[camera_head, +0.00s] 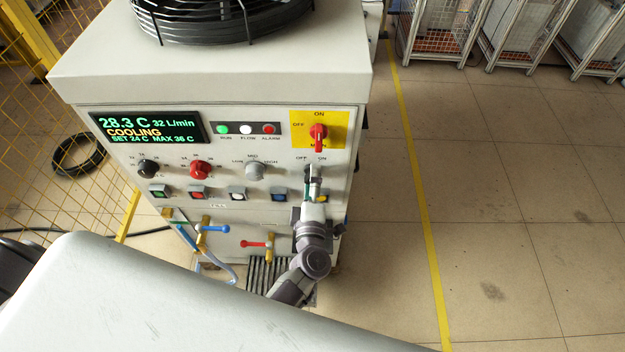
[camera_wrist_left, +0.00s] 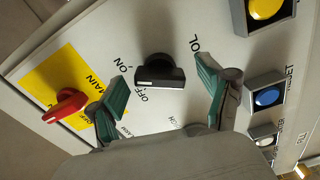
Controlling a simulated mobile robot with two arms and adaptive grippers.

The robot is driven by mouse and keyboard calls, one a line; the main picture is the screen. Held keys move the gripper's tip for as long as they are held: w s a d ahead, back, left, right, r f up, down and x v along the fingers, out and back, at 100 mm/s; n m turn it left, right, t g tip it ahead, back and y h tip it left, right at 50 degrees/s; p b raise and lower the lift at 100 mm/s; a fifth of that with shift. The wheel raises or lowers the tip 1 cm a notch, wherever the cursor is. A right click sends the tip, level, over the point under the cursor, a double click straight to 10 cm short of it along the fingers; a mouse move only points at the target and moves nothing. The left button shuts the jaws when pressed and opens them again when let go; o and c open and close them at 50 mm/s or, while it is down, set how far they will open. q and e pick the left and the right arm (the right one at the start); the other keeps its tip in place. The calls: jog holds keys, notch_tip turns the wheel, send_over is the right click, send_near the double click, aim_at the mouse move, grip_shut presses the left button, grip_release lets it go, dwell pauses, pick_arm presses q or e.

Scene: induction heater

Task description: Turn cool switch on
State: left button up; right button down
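The cool switch is a black rotary knob (camera_wrist_left: 158,72) with a white line along its edge, between OFF and ON labels in the left wrist view. Lettering ending in "OL" is printed beside it. My left gripper (camera_wrist_left: 160,78) is open, with one green-padded finger on each side of the knob and visible gaps to both. In the head view my left gripper (camera_head: 314,182) is in front of the panel below the OFF and ON labels and hides most of the switch. I cannot tell the knob's exact setting. My right gripper is not in view.
The red main switch (camera_head: 318,133) sits on a yellow plate just above. The display (camera_head: 150,127) reads COOLING, 28.3 C. Grey (camera_head: 254,170), red (camera_head: 200,169) and black (camera_head: 148,168) knobs and several push buttons share the panel. Floor at right is clear.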

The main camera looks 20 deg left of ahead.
pick_arm(q)
jog(key=v, duration=1.2)
